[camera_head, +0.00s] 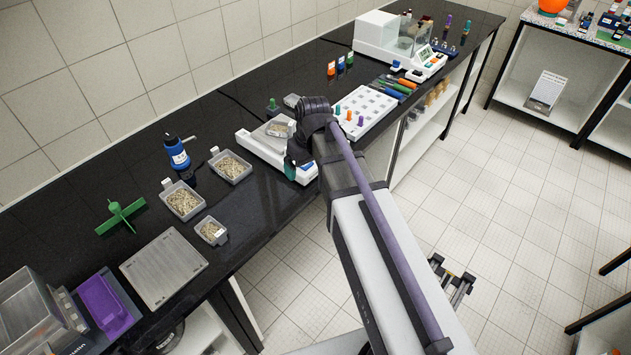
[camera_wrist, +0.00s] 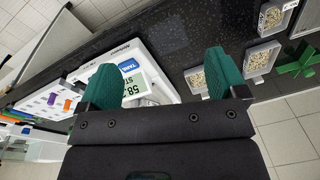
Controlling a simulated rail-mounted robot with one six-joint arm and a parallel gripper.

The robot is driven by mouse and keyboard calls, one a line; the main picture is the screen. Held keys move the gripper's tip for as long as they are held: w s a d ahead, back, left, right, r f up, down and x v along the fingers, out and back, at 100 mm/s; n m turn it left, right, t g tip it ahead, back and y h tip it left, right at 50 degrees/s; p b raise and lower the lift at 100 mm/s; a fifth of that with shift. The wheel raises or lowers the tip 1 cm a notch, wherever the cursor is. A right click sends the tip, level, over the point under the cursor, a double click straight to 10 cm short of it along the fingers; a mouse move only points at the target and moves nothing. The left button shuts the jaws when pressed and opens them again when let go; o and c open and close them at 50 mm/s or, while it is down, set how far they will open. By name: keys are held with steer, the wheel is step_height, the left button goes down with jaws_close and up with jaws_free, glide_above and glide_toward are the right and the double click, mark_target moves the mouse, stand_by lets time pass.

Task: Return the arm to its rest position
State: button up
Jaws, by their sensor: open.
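My gripper (camera_wrist: 160,82) shows in the wrist view with its two green fingers wide apart and nothing between them. In the head view my gripper (camera_head: 291,170) is mostly hidden behind my arm, near the front of the white balance (camera_head: 262,148). In the wrist view the balance's display (camera_wrist: 138,83) lies beyond the fingers, apart from them. A grey container (camera_head: 280,125) sits on the balance's pan. My arm reaches over the front edge of the black bench.
Grey trays of grainy material (camera_head: 184,202) stand left of the balance. A white rack (camera_head: 364,112) with coloured pegs is to its right. A blue bottle (camera_head: 177,153) and a green stand (camera_head: 121,216) are at the left.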

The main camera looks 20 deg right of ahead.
steer(key=s+m+h, duration=0.1)
steer(key=s+m, duration=0.2)
steer(key=s, duration=0.9)
step_height(320, 180, down, 6)
steer(key=b, duration=0.5)
steer(key=shift+s+m+g+b, duration=0.2)
steer(key=shift+m+g+b, duration=0.1)
steer(key=shift+g+b, duration=0.1)
